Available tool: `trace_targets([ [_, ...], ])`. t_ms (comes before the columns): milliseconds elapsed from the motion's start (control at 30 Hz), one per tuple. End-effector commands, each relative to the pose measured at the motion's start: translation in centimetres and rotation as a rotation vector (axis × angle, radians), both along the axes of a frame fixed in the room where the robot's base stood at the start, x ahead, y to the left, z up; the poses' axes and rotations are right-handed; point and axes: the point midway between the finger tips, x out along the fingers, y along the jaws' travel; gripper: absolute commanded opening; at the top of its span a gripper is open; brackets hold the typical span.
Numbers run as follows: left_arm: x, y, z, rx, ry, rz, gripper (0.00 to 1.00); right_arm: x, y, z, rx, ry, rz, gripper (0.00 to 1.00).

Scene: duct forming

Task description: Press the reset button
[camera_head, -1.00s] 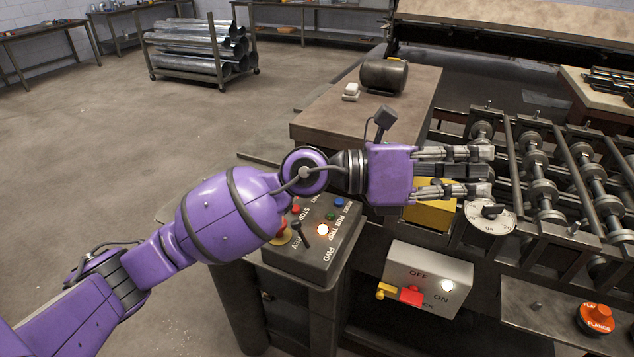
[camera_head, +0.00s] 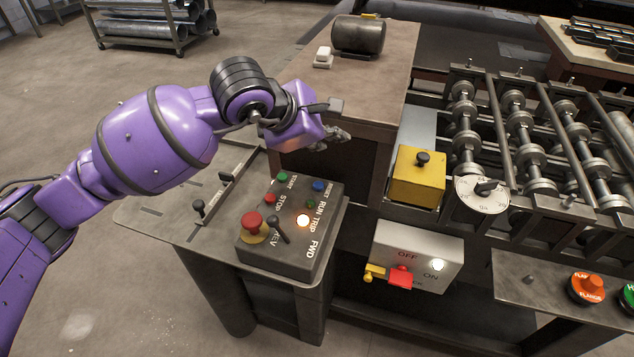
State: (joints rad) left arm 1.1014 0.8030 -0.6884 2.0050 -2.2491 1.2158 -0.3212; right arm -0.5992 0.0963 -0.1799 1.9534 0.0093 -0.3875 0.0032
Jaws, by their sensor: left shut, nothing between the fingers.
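The reset button is a small blue button (camera_head: 318,186) at the back right of a dark control box (camera_head: 292,262), next to the word RESET. The box also carries a green START button (camera_head: 282,177), a red STOP button (camera_head: 270,198), a red mushroom button (camera_head: 252,221), a black FWD/REV lever (camera_head: 278,229) and a lit TRIP lamp (camera_head: 303,220). My left gripper (camera_head: 335,137) is behind and above the blue button in the picture, apart from it. It is shut and empty, its fingers partly hidden by its purple body. My right gripper is not in view.
A wooden-topped bench (camera_head: 365,85) with a dark cylinder (camera_head: 358,36) stands behind the gripper. A yellow block (camera_head: 417,176) and a dial (camera_head: 482,195) sit right of the box. A grey OFF/ON switch box (camera_head: 418,253) is lower right. The roller machine fills the right side.

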Motion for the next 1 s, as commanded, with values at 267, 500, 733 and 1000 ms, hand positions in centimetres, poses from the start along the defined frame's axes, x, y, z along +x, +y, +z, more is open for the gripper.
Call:
trace_targets([
  [267,0.0,0.0,-0.4,-0.002,0.003,0.001,0.0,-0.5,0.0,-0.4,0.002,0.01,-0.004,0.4],
  [500,-0.1,0.0,-3.5,-0.003,0.011,0.0,0.0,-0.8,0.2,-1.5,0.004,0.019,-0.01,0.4],
  [733,0.0,0.0,-6.7,-0.004,0.009,0.001,0.0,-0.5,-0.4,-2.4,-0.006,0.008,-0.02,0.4],
  [1000,0.0,0.0,-8.7,-0.003,0.004,0.0,0.0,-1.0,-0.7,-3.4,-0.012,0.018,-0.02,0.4],
])
